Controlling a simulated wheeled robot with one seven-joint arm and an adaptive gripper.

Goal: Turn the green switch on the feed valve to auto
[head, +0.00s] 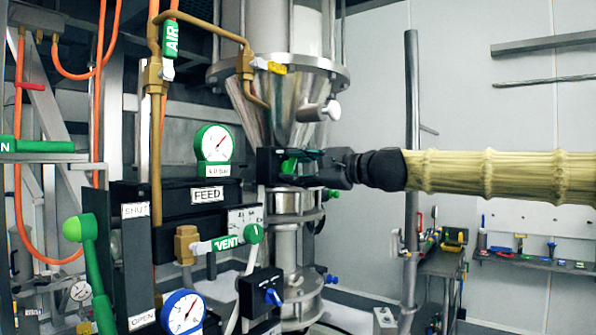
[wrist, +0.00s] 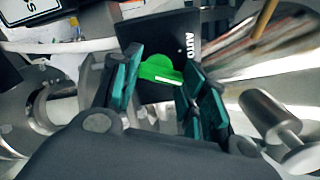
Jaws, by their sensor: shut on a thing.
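The green switch (wrist: 158,68) is a bright round knob with a white line on its bar, on a black plate of the feed valve. The white word AUTO (wrist: 190,44) stands on that plate (wrist: 178,24), to the right of the knob in the wrist view. My gripper (wrist: 160,62) has its teal fingers on both sides of the knob, shut on it. In the head view my gripper (head: 305,160) reaches in from the right to the black valve box (head: 268,166) below the steel hopper. There the fingers largely hide the switch.
A silver hopper (head: 290,100) with a pale clamp knob (head: 320,111) is close above my gripper. A gauge (head: 216,143), the FEED box (head: 208,195) and the green VENT lever (head: 228,243) are to the left. A grey post (head: 411,90) stands near my arm.

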